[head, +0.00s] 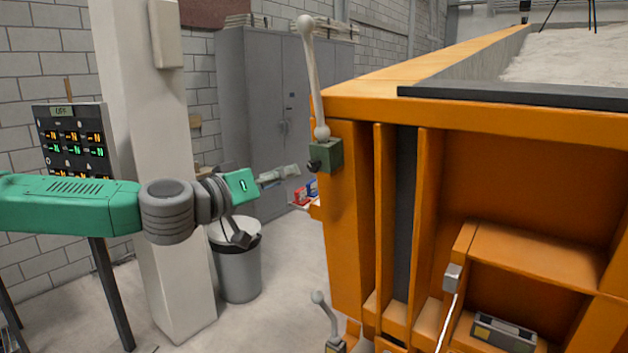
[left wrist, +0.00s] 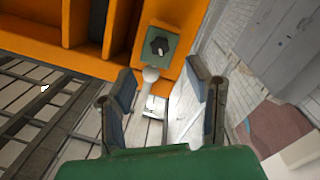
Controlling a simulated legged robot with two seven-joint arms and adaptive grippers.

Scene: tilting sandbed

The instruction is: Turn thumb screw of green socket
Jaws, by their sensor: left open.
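The green socket (head: 328,154) is fixed to the corner post of the orange sandbed frame. A pale lever with a ball end (head: 312,75) stands up out of it. The dark thumb screw (head: 313,166) sticks out of the socket's left side. In the left wrist view the green socket (left wrist: 153,57) is ahead of the fingers, with the black thumb screw (left wrist: 160,45) facing the camera. My left gripper (head: 280,175) is open and empty, left of the socket and apart from it. Its two fingers (left wrist: 163,98) are spread below the screw in the wrist view. My right gripper is not in view.
A second lever (head: 321,305) stands lower by the orange frame (head: 346,230). A grey bin (head: 238,275) and a white pillar (head: 160,240) stand behind my left arm. A grey cabinet (head: 262,100) is at the back. Open air lies between gripper and socket.

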